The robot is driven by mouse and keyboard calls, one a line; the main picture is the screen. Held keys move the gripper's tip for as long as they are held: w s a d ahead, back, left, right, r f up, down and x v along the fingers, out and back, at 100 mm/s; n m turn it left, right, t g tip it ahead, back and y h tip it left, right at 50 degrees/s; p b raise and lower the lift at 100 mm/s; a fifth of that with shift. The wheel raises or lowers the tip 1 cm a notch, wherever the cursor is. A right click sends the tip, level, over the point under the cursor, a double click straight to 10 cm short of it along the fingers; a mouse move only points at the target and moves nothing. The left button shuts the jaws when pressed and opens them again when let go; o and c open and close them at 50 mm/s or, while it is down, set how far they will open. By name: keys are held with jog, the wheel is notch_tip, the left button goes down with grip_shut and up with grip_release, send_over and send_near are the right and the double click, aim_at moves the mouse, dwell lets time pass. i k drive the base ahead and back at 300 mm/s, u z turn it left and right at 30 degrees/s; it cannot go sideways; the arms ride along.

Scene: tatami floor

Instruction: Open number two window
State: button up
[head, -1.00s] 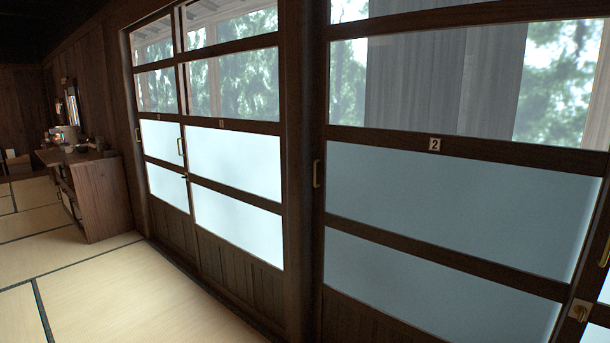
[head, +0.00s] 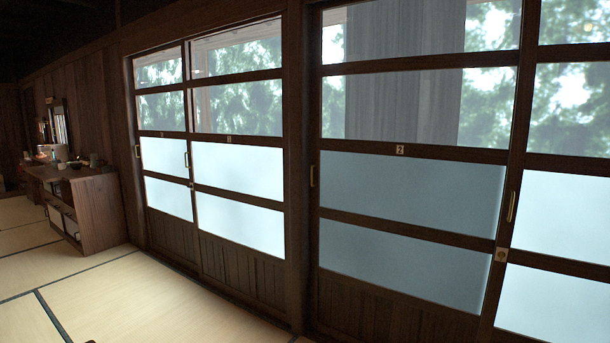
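The number two window (head: 412,180) is a dark wood sliding panel on the right, with clear glass above and frosted panes below. Its plate marked 2 (head: 400,150) sits on the middle rail. A brass handle (head: 312,176) is on its left stile. The panel stands against the left post, and I see no gap there. A round brass lock (head: 501,254) is at its right edge, where it meets the neighbouring panel (head: 565,215). That panel has a brass handle (head: 512,206). My gripper is not in view.
Another pair of sliding panels (head: 237,170) is left of the post (head: 299,190). A wooden cabinet (head: 90,205) with small items on top stands at the far left. The tatami floor (head: 130,300) in front is clear.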

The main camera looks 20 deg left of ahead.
aim_at(403, 235)
jog(key=u, duration=1.3)
jog(key=i, duration=3.2)
jog(key=z, duration=1.75)
